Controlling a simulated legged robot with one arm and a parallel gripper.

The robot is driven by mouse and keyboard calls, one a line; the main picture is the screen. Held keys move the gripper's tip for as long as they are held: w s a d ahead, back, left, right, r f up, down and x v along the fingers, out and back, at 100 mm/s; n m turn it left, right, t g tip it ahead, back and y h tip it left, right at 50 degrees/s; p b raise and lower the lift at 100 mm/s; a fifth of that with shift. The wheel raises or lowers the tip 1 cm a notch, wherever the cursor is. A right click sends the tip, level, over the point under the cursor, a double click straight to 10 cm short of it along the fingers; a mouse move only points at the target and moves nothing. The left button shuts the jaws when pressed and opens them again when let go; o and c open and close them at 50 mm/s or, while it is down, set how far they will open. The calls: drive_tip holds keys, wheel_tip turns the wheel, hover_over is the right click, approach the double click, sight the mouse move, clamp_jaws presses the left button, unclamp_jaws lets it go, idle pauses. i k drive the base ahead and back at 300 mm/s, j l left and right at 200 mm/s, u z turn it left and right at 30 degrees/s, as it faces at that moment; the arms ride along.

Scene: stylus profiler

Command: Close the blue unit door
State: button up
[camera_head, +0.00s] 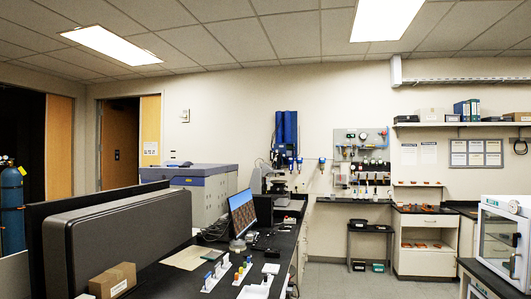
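A large pale grey unit with a blue upper panel (212,178) stands at the centre left, behind the dark bench. No door on it can be clearly made out, and its lower part is partly hidden by the bench and monitor. A tall blue unit (286,134) is mounted on the back wall, right of it. It is too small to tell whether a door on it is open or shut. My gripper is not in view.
A black bench (263,270) runs along the front, bearing a long dark grey box (118,240), a cardboard box (113,280) and a monitor (242,212). A white chamber (503,236) stands at the right. Grey floor (335,277) is clear between them.

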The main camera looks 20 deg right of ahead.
sight(278, 148)
drive_tip(key=i+l+z, duration=0.85)
drive_tip(key=i, duration=0.65)
drive_tip(key=i+j+z, duration=0.15)
drive_tip(key=i+z, duration=0.15)
drive_tip(key=i, duration=4.3)
